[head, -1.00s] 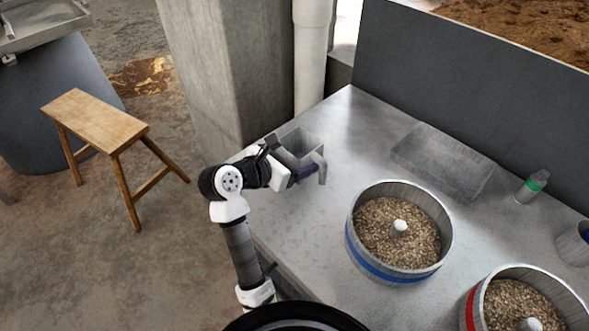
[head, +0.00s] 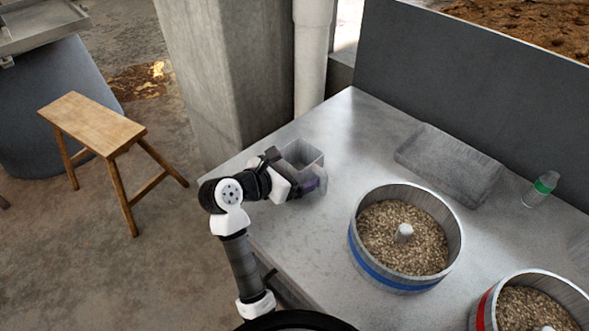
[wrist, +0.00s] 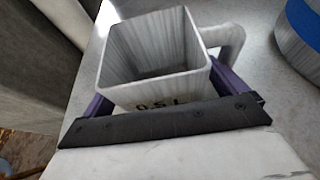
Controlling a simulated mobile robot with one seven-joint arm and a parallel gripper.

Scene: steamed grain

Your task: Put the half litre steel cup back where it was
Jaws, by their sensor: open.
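The steel cup (head: 303,152) is a square, open-topped grey cup near the far left edge of the metal table. In the wrist view the cup (wrist: 150,50) looks empty, carries a "0.5 L" mark on its near wall and has its handle (wrist: 228,42) on the right. My gripper (head: 308,184) is open at the cup's near side. In the wrist view the purple fingers of my gripper (wrist: 165,92) stand to the left and right of the cup. The cup appears upright; its base is hidden, and finger contact is unclear.
A blue-banded round tub of grain (head: 372,271) stands right of the cup, and a red-banded one (head: 484,312) is at lower right. A shallow grey tray (head: 450,165) and a green-labelled bottle (head: 541,188) are near the back panel (head: 460,80). A wooden stool (head: 95,122) stands left.

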